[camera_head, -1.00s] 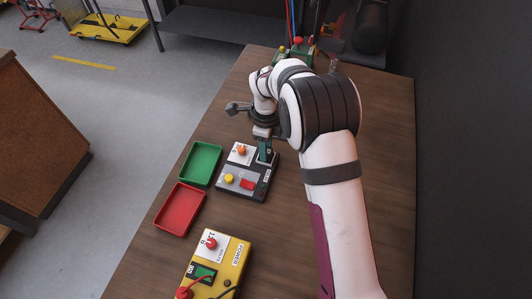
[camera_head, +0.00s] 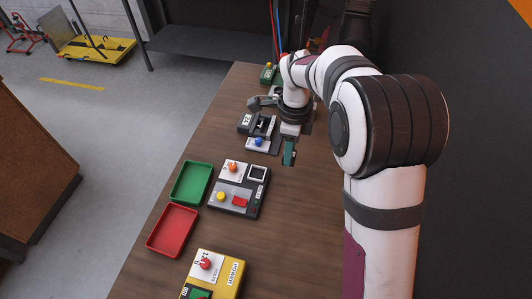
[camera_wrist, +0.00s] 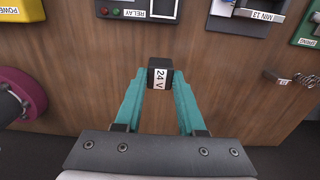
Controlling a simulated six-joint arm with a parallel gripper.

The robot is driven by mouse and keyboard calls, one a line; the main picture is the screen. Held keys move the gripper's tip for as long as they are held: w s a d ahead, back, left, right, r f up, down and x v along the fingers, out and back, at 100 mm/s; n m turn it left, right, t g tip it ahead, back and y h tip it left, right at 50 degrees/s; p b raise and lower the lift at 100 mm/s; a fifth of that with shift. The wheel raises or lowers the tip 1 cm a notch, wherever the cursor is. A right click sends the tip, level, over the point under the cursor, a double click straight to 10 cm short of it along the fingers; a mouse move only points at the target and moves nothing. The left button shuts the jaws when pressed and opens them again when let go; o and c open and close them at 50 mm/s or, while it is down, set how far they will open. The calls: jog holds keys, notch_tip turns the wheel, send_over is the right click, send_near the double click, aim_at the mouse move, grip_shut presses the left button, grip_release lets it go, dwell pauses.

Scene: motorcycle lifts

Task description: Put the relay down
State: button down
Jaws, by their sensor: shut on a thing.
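The relay (camera_wrist: 160,75) is a small black block with a white "24 V" label. In the wrist view it sits between the teal fingertips of my gripper (camera_wrist: 159,82), which is shut on it. In the head view my gripper (camera_head: 289,152) points down over the wooden bench, beyond and to the right of the grey tester. The relay is hard to make out there, and its height above the wood cannot be told. The tester (camera_head: 228,199) has a square socket (camera_head: 258,173) that looks empty; its edge marked "RELAY" (camera_wrist: 133,14) shows at the wrist view's top.
A green tray (camera_head: 206,184) and a red tray (camera_head: 187,232) lie left of the tester. A yellow power box (camera_head: 233,263) is in front. A grey device with a blue button (camera_head: 250,143) stands left of my gripper. Bare wood (camera_head: 310,225) lies right of the tester.

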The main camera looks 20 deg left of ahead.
jog(key=d+r, duration=0.2)
jog(key=d, duration=0.1)
send_over(190, 193)
jog(key=shift+n, duration=0.4)
jog(key=f, duration=0.8)
jog(key=shift+d+f, duration=0.15)
jog(key=shift+d, duration=0.1)
jog(key=shift+a+f, duration=0.25)
jog(key=shift+a, duration=0.05)
jog(key=shift+f, duration=1.9)
jog(key=shift+f, duration=0.1)
jog(key=c, duration=0.5)
grip_release()
